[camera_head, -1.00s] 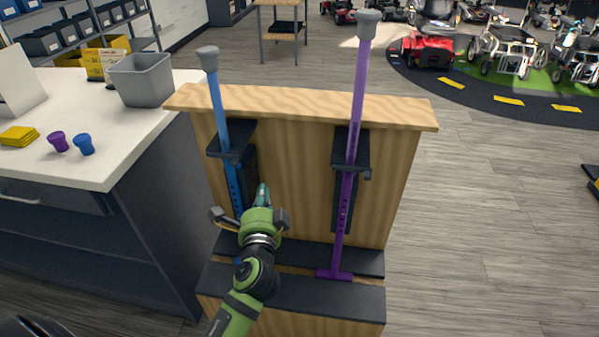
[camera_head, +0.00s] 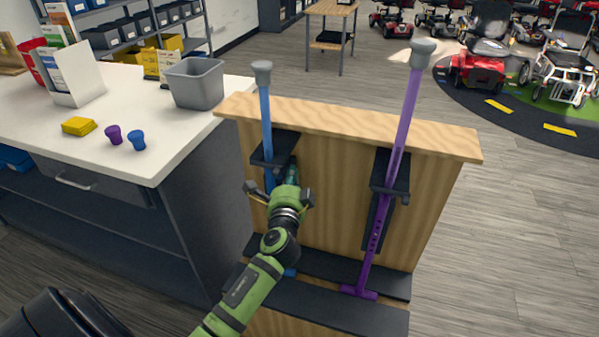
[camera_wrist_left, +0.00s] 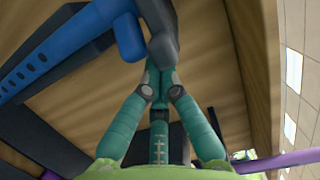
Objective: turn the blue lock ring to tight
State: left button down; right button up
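The blue pole (camera_head: 266,112) stands in a dark bracket on the left of the wooden stand. It has a grey top and a row of holes, which show in the left wrist view (camera_wrist_left: 32,68). A blue collar (camera_wrist_left: 128,36), likely the lock ring, sits on the pole there, beside a grey-blue lug (camera_wrist_left: 164,35). In the head view my arm hides this part. My left gripper (camera_head: 291,172) is just below the pole's bracket. In the left wrist view its teal fingertips (camera_wrist_left: 160,80) are together, right at the lug's lower end; I cannot tell whether they pinch it. My right gripper is out of view.
A purple pole (camera_head: 404,120) stands in the right bracket of the wooden stand (camera_head: 350,118). The white counter (camera_head: 60,145) at left bears a grey bin (camera_head: 195,84), a yellow stack (camera_head: 79,126) and small purple and blue pieces (camera_head: 137,140). Open floor lies right.

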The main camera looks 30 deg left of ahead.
pick_arm(q)
jog(key=shift+s+a, duration=0.25)
jog(key=shift+s, duration=0.3)
jog(key=shift+s+a+m+t+h+p, duration=0.1)
jog(key=shift+s+m+t+h+p, duration=0.2)
jog(key=shift+h, duration=0.3)
jog(key=shift+s+a+m+t+h+p, duration=0.1)
jog(key=shift+s+m+t+h+p, duration=0.1)
jog(key=shift+m+h+p, duration=0.3)
jog(key=shift+w+d, duration=0.1)
jog(key=shift+d, duration=0.05)
